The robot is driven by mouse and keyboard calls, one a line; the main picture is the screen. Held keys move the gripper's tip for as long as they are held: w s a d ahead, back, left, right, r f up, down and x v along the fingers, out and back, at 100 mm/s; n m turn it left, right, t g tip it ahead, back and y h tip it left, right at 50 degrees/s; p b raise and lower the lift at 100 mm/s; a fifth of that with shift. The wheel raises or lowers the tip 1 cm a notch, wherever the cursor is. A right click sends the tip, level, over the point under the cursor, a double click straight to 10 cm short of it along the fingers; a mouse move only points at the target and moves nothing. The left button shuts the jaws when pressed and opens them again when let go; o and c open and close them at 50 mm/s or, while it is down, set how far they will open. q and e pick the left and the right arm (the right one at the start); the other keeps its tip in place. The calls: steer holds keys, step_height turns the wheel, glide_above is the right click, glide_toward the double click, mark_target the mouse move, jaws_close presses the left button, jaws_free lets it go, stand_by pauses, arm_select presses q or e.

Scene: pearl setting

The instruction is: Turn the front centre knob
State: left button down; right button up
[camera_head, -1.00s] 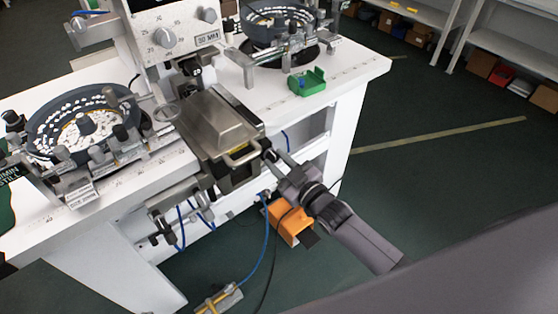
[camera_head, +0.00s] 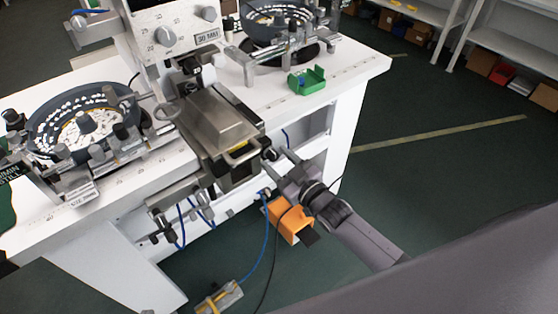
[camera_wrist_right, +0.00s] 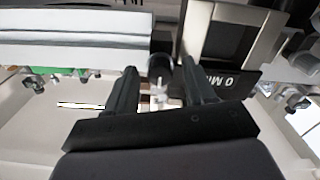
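The control column (camera_head: 168,20) at the top has round grey dial knobs, one of them low on its face (camera_head: 165,36). A metal housing (camera_head: 215,122) stands below it at the table's front edge. A small black knob (camera_head: 269,154) sits at the housing's front right corner. My right gripper (camera_head: 281,162) is beside this corner, pointing at it. In the right wrist view a dark round knob (camera_wrist_right: 160,68) shows between the open fingertips (camera_wrist_right: 160,72), with small gaps either side. I cannot tell which knob the task names. My left gripper is not in view.
Bowl feeders stand at left (camera_head: 88,122) and back right (camera_head: 278,22) on the white table (camera_head: 350,65). A green bin (camera_head: 307,80) lies to the right. An orange pedal (camera_head: 290,220) is on the floor below. The floor to the right is clear.

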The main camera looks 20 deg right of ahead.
steer(key=v, duration=0.7)
steer(key=shift+s, duration=0.1)
stand_by(0.7)
